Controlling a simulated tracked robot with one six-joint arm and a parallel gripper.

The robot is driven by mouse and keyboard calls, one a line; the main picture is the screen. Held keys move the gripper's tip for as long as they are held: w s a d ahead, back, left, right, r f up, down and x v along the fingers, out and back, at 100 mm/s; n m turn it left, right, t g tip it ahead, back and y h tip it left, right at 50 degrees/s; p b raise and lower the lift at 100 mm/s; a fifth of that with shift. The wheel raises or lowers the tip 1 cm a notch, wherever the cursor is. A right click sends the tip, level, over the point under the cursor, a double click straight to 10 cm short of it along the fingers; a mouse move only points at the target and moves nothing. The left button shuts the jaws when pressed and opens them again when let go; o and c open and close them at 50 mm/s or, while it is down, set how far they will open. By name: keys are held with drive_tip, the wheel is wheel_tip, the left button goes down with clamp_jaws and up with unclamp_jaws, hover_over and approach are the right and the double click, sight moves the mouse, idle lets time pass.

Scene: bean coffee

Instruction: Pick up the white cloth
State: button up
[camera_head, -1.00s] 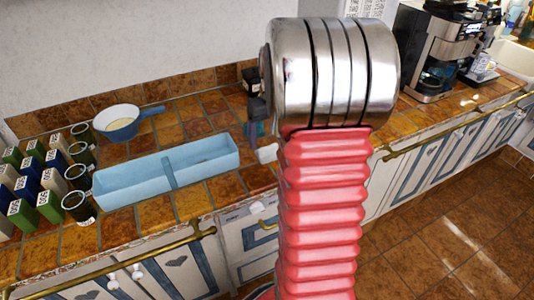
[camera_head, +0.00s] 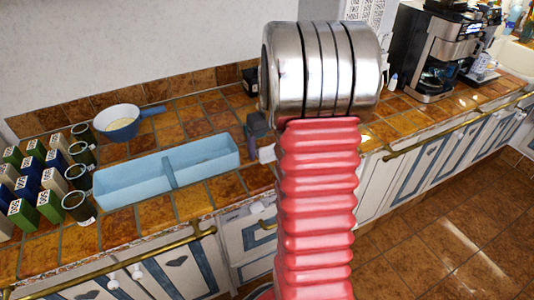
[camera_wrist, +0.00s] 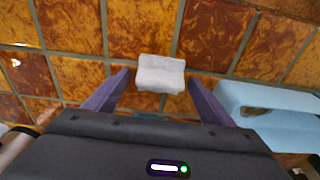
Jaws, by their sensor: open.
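The white cloth (camera_wrist: 160,73) is a small folded piece lying on the brown tiled counter. In the wrist view it sits between the tips of my two purple fingers, with a gap on each side. My gripper (camera_wrist: 158,79) is open and empty, above the counter. In the head view part of the cloth (camera_head: 266,153) shows just left of my red arm, which hides the rest. The dark end of my gripper (camera_head: 257,126) shows just above it there.
A light blue two-part tray (camera_head: 135,184) lies left of the cloth; it also shows at the right in the wrist view (camera_wrist: 275,105). A blue pan (camera_head: 122,124), several jars and boxes stand further left. A coffee machine (camera_head: 440,50) stands at the right.

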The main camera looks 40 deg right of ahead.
drive_tip(key=shift+c, duration=0.3)
drive_tip(key=c, duration=1.1)
